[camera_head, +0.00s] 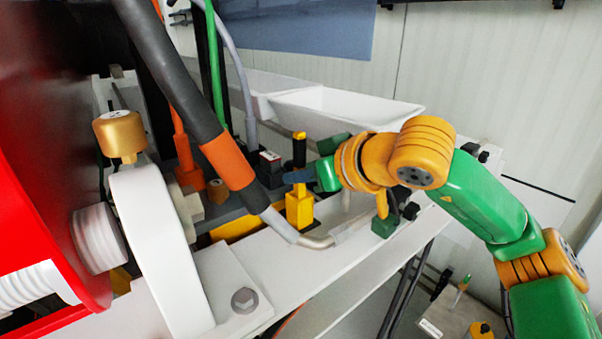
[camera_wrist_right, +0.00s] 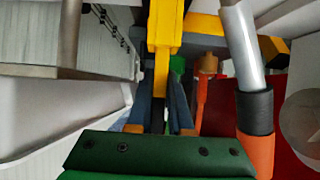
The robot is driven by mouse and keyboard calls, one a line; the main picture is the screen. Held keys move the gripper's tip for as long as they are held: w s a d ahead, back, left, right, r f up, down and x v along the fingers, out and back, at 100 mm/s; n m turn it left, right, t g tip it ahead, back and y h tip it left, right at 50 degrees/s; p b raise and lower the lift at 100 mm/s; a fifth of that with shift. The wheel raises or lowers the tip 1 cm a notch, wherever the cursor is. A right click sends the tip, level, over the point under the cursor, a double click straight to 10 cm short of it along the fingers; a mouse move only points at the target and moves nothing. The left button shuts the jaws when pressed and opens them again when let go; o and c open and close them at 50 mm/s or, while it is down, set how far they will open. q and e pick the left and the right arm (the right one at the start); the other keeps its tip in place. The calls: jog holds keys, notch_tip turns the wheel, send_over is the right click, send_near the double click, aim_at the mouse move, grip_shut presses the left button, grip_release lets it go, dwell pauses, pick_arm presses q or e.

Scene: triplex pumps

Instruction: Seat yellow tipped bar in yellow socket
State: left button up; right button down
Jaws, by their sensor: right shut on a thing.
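The yellow tipped bar (camera_head: 299,152) stands upright, with a dark shaft and a yellow top end. The yellow socket (camera_head: 299,212) is a block directly below it and in line with it. My right gripper (camera_head: 298,177) reaches in from the right, its blue fingers shut on the bar just above the socket. In the right wrist view the fingers (camera_wrist_right: 160,115) flank a narrow yellow piece that meets the wider yellow socket (camera_wrist_right: 165,25). The fingers hide part of the bar, so I cannot tell how deep its lower end sits. My left gripper is not in view.
A thick grey hose with an orange collar (camera_head: 228,162) and a bent metal pipe (camera_head: 315,241) pass close left of and below the socket. A white trough (camera_head: 340,105) lies behind. A red housing and white pump part (camera_head: 160,250) fill the left side.

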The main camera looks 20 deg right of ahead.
jog(key=shift+f+b, duration=0.85)
jog(key=shift+f, duration=0.15)
jog(key=c, duration=0.8)
grip_release()
jog(key=shift+o, duration=0.2)
jog(key=shift+a, duration=0.15)
jog(key=v, duration=0.7)
jog(key=shift+b, duration=0.4)
jog(key=shift+r, duration=0.1)
jog(key=shift+s, duration=0.1)
